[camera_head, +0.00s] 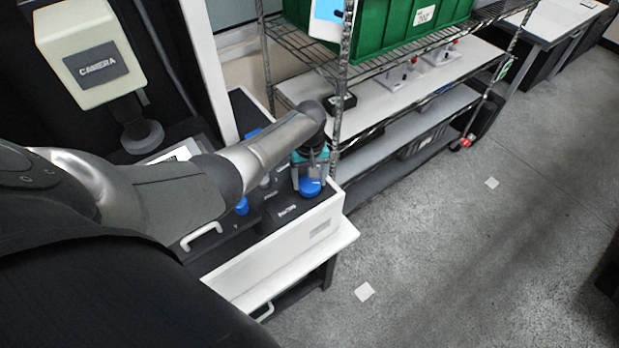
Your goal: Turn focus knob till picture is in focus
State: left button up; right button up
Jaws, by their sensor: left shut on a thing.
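A blue knob (310,187) sits on the dark top of the control console (290,213), near its right end; a small label in front of it is too small to read surely. My left gripper (311,172) points down over this knob and is shut on it. The wrist hides the knob's upper part. Another blue knob (241,206) stands to the left, partly behind my left forearm. A cream box marked CAMERA (92,66) stands at the upper left. No screen picture can be made out. My right gripper is not in view.
A wire shelf rack (343,85) with a green bin (385,30) stands close behind my left wrist, its post just to the right. White handles (201,237) stick out from the console.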

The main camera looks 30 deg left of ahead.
aim_at(310, 183)
pick_arm(q)
jog(key=o, duration=1.3)
notch_tip(310, 183, up, 15)
jog(key=shift+r+p, duration=0.1)
jog(key=shift+p, duration=1.15)
